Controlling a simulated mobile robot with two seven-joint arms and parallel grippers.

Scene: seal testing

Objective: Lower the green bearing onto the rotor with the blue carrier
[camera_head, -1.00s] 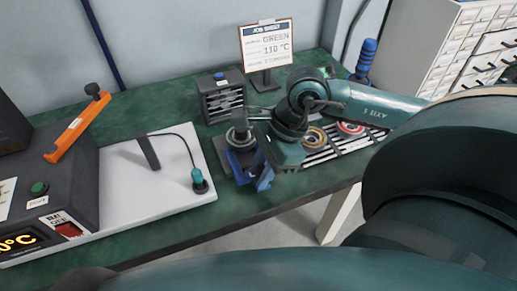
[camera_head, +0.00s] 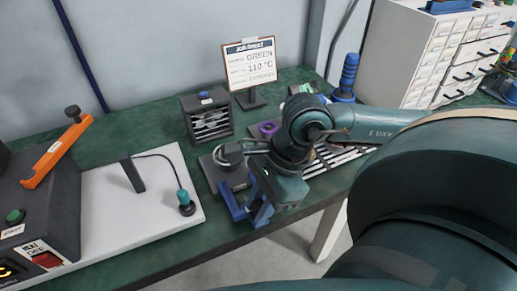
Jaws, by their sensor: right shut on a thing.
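My right gripper (camera_head: 262,196) is shut on the blue carrier (camera_head: 237,206) near the front edge of the bench. The carrier is partly hidden by the gripper. The rotor (camera_head: 230,153) stands on a dark grey base (camera_head: 212,176) just behind and left of the carrier. A light metal ring shape shows near the rotor's top. I cannot pick out the green bearing, nor tell whether anything sits in the carrier. My left gripper is not in view.
A dark rack (camera_head: 208,122) and the job sheet (camera_head: 249,65) reading GREEN and 110 °C stand behind. A heater with a white plate (camera_head: 90,200) is at left. A purple ring (camera_head: 267,130) and a slatted tray (camera_head: 335,158) lie behind my right arm.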

